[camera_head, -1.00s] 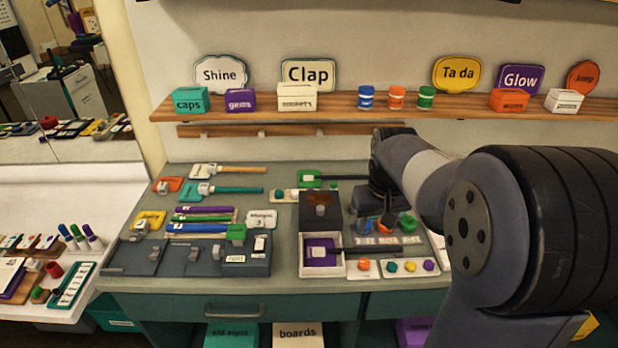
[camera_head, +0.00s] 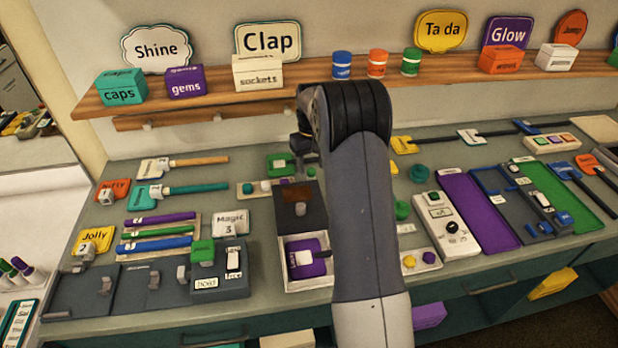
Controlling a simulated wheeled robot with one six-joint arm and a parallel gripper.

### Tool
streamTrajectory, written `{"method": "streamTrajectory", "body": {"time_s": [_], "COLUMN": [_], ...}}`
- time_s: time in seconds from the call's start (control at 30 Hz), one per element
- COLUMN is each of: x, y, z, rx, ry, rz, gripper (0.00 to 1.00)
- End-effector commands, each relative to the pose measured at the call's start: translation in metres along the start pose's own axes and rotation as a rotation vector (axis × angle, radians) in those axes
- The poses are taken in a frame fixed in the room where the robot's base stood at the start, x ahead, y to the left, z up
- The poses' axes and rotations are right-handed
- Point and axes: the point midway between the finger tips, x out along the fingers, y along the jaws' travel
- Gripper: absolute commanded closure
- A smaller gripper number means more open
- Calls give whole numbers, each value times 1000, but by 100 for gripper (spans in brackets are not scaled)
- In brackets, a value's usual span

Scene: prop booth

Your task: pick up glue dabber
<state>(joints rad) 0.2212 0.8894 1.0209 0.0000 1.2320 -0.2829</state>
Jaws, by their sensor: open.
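I cannot tell for sure which thing is the glue dabber, as the small labels are unreadable. Handled tools on the bench include a tan-handled one with a white head (camera_head: 152,170) and a teal-handled one (camera_head: 146,195). A purple piece with a white block (camera_head: 303,258) lies in an open white-rimmed box, and a green piece (camera_head: 280,165) lies behind it. My arm stands in front of the right ends of these two. The fingers of my gripper are hidden behind the arm; only a dark wrist part shows beside the green piece.
A wooden shelf (camera_head: 215,104) with small boxes, jars and signs runs along the wall. Purple, green and blue sticks (camera_head: 160,230) lie at left. A switch panel (camera_head: 446,226) and a purple mat (camera_head: 480,212) lie right of my arm. Bare bench shows near the front edge.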

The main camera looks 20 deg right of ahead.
Motion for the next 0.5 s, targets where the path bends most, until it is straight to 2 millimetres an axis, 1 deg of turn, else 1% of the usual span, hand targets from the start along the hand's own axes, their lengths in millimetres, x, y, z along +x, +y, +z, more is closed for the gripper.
{"method": "streamTrajectory", "body": {"time_s": [0.2,0.3,0.5], "x": [31,41,45], "y": [0,0,0], "z": [-1,-1,-2], "rx": [0,0,0], "ry": [-3,-2,0], "rz": [-1,-1,0], "gripper": [51,51,51]}}
